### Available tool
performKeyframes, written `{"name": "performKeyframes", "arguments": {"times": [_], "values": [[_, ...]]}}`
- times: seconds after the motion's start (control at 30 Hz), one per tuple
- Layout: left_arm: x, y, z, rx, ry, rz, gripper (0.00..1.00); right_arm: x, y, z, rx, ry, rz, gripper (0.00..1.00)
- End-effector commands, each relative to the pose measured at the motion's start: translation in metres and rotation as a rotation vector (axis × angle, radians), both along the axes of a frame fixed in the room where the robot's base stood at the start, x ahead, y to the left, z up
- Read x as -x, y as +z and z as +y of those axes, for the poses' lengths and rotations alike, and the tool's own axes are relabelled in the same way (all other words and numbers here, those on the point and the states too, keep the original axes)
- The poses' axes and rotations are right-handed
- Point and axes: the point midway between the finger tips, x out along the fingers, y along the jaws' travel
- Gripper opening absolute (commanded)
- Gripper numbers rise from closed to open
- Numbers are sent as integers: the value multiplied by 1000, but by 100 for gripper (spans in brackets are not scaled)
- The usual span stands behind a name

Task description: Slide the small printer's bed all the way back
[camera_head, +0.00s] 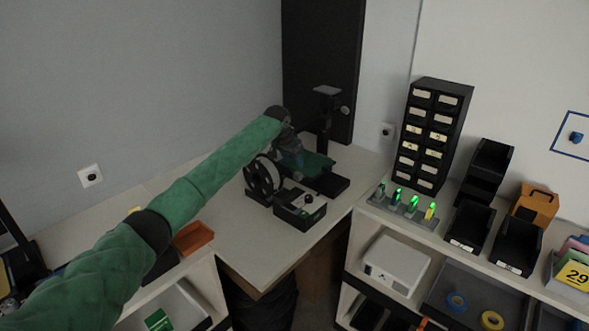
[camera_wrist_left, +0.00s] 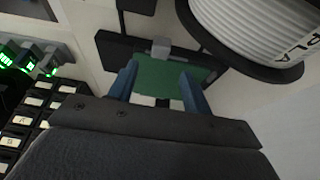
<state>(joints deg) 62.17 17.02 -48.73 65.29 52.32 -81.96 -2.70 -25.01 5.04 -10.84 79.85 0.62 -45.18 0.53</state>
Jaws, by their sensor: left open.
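The small printer (camera_head: 326,125) stands on the corner table, with a dark upright column and a dark base. Its green bed (camera_head: 318,163) is partly hidden behind my left gripper (camera_head: 296,157). In the left wrist view the green bed (camera_wrist_left: 165,80) lies ahead of the gripper (camera_wrist_left: 158,70), with a small grey block (camera_wrist_left: 160,47) at its far edge. The two blue fingers are apart, over or beside the bed; I cannot tell whether they touch it. Nothing shows held between them. My right gripper is not in view.
A filament spool (camera_head: 262,178) and a dark control box (camera_head: 300,207) stand close to the printer; the spool (camera_wrist_left: 255,30) is near the fingers in the wrist view. A drawer cabinet (camera_head: 430,135) and a lit battery charger (camera_head: 403,208) are right. The table's front is clear.

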Motion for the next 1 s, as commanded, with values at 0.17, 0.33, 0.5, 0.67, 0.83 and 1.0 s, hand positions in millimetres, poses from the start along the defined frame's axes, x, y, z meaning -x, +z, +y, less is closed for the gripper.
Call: {"name": "performKeyframes", "arguments": {"times": [0.17,0.33,0.5,0.67,0.83,1.0], "values": [[3,7,2,-1,-1,1,49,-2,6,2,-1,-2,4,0],[3,8,2,-1,-1,1,49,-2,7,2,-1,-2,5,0],[4,6,2,-2,0,4,31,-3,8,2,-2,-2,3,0],[19,-19,-27,14,-26,38,0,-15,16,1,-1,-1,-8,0],[47,-39,-106,82,-86,84,0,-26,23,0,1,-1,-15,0],[70,-52,-178,113,-120,95,0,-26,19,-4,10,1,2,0]]}}
